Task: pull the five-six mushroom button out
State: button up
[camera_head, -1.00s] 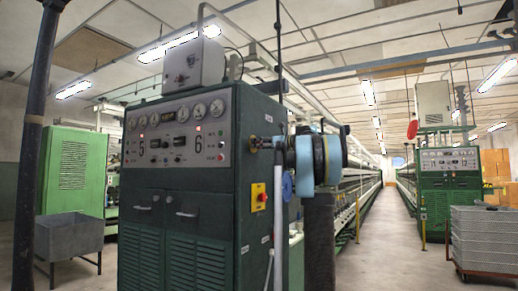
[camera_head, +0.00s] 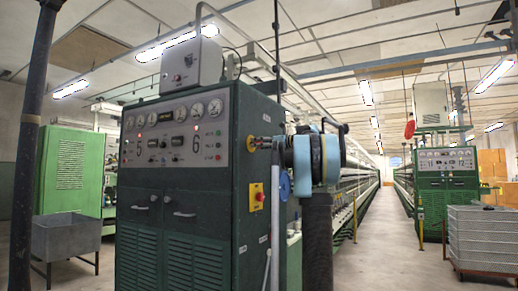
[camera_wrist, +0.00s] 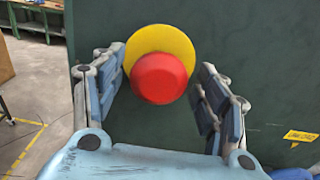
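The five-six mushroom button (camera_wrist: 159,78) is a round red head on a yellow disc (camera_wrist: 178,48), set on a dark green panel in the wrist view. My gripper (camera_wrist: 160,66) is open, with one finger left of the red head and one right of it. Gaps show between the head and both fingers. In the head view my gripper (camera_head: 265,142) is at the upper right side of the green cabinet (camera_head: 180,235) marked 5 and 6. The button is small there and largely hidden by the fingers.
A yellow switch plate with a red knob (camera_head: 257,196) is lower on the same cabinet side. A grey box (camera_head: 190,66) stands on top. A long machine row runs behind my arm. An aisle (camera_head: 385,225) is open at right, beside grey crates (camera_head: 484,238).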

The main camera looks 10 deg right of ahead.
jog(key=v, duration=1.2)
jog(key=shift+w, duration=0.1)
jog(key=s+a+f+n+g+h, duration=0.2)
jog(key=s+a+f+n, duration=0.25)
jog(key=s+f, duration=0.4)
jog(key=s+a+f+n+g+h, duration=0.25)
jog(key=s+a+f, duration=0.25)
jog(key=f, duration=0.7)
jog(key=s+a+f+n+g+h, duration=0.1)
jog(key=s+a+f+n+g, duration=0.1)
jog(key=s+a+f+n, duration=0.45)
jog(key=s+d+f+n+h, duration=0.3)
jog(key=s+f, duration=0.5)
jog(key=f, duration=0.5)
jog(key=s+d+f+n+g+h, duration=0.1)
jog(key=s+d+f+n+h, duration=0.2)
jog(key=s+f, duration=0.6)
jog(key=s+d+f+n+g+h, duration=0.1)
jog(key=s+d+f+n+h, duration=0.2)
jog(key=f, duration=1.4)
jog(key=s+n, duration=0.3)
jog(key=s, duration=0.2)
jog(key=shift+s+f, duration=0.25)
jog(key=shift+s, duration=0.05)
jog(key=shift+d, duration=0.1)
